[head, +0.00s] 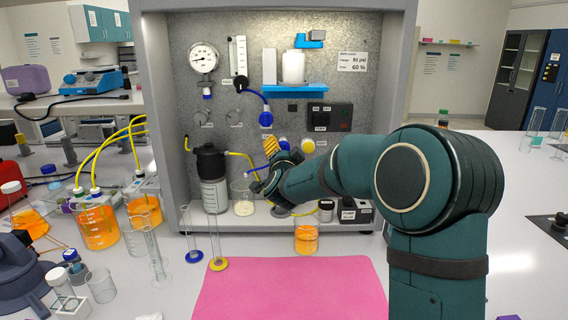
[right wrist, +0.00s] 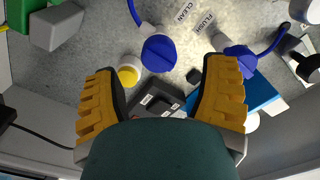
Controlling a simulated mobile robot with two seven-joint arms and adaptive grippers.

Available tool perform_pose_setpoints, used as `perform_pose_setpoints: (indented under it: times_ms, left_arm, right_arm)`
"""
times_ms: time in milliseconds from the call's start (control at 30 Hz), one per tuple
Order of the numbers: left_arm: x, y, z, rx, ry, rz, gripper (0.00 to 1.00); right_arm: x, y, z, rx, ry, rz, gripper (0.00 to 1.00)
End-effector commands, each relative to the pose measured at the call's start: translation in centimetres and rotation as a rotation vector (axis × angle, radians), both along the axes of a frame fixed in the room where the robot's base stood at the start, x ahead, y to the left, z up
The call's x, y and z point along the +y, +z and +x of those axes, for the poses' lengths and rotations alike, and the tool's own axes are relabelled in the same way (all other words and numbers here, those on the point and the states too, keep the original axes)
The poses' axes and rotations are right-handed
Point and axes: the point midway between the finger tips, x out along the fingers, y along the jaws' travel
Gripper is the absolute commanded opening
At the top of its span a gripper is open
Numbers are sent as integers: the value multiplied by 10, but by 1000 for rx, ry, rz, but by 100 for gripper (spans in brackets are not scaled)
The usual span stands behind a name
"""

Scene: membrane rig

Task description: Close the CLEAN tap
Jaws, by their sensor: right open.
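The right wrist view shows two round blue tap handles. One (right wrist: 160,52) is beside a yellow tap handle (right wrist: 129,72), with the CLEAN label (right wrist: 184,11) nearby; I take it as the CLEAN tap, and it also shows in the head view (head: 283,144). The other blue handle (right wrist: 238,58) is nearer the FLUSH label (right wrist: 204,21) and the blue shelf. My right gripper (right wrist: 162,90) is open, its yellow fingers apart and facing the panel. The CLEAN handle lies between their directions, beyond the tips, with no contact visible. My left gripper is not in view.
A black control box (head: 330,116) is on the panel. A blue shelf (head: 295,90) holds a white bottle. Below are a black-topped filter vessel (head: 214,194), a beaker (head: 243,206) and an orange-filled beaker (head: 306,238). A pink mat (head: 290,288) lies bare in front.

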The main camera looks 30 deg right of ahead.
Motion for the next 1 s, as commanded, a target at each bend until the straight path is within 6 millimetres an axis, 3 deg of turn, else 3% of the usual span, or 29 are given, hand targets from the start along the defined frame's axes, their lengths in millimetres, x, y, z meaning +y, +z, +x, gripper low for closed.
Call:
perform_pose_setpoints:
  times_ms: [200, 400, 1000]
  left_arm:
    - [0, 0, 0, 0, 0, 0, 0]
    - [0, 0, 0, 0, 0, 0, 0]
    - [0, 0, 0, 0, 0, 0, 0]
  right_arm:
    - [22, 0, -37, -1, 0, 2, 73]
    - [35, 0, -57, -1, 0, 1, 73]
    - [37, 0, -62, -1, -1, -1, 73]
